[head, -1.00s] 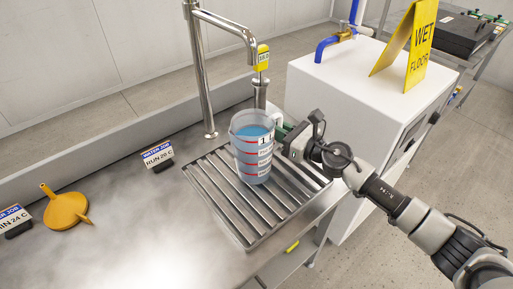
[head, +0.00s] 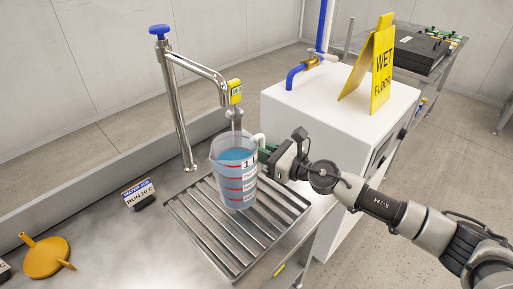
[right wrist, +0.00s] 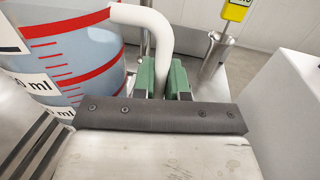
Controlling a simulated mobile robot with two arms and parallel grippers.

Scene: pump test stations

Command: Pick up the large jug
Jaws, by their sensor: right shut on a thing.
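The large jug (head: 235,178) is clear, with blue liquid, red rings and white labels. It is upright over the slatted drain rack (head: 200,235) and appears slightly above the slats, though its underside is hidden. My right gripper (head: 266,153) comes from the right and is shut on the jug's handle. In the right wrist view, the green fingers (right wrist: 163,82) sit on both sides of the white handle (right wrist: 158,35), with the jug's wall (right wrist: 70,50) at left. My left gripper is not in view.
A metal tap (head: 181,110) with a yellow tag (head: 236,92) stands close behind the jug. A white cabinet (head: 325,120) with a yellow wet-floor sign (head: 372,70) is at right.

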